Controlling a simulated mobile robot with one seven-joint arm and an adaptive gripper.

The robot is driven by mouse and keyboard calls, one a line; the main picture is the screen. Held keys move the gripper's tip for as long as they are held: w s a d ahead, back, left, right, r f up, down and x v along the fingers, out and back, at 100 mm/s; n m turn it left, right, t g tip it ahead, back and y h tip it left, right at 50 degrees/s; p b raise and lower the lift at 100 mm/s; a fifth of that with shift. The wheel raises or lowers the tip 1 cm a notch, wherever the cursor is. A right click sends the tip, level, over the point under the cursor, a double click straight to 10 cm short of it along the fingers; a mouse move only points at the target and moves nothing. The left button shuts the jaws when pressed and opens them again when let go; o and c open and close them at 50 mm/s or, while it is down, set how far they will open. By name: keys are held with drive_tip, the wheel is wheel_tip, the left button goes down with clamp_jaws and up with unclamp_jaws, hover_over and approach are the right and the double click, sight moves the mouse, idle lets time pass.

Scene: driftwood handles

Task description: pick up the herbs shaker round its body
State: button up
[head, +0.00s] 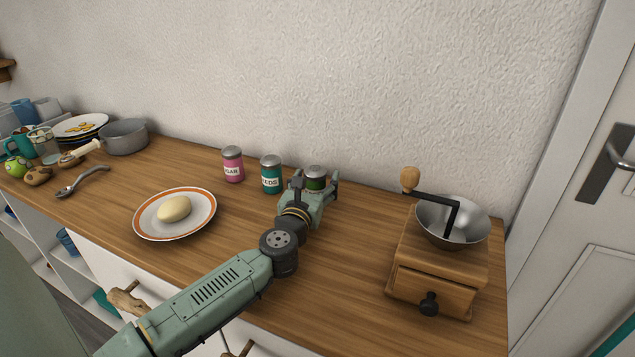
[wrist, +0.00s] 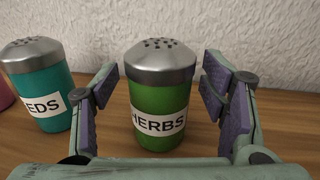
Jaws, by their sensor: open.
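The herbs shaker (wrist: 160,100) stands upright in the wrist view, green with a domed silver lid and a white label reading HERBS. In the head view the shaker (head: 315,180) is partly hidden behind my gripper (head: 314,186). My gripper (wrist: 162,100) is open, with one purple-padded finger on each side of the shaker's body. Gaps show between the pads and the shaker on both sides.
A teal seeds shaker (head: 271,175) stands close to the left, and a pink shaker (head: 232,165) beyond it. A plate (head: 146,227) with a pale oval item lies further left. A wooden grinder (head: 438,270) stands to the right. The wall is close behind the shakers.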

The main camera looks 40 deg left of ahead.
drive_tip(key=c, duration=1.3)
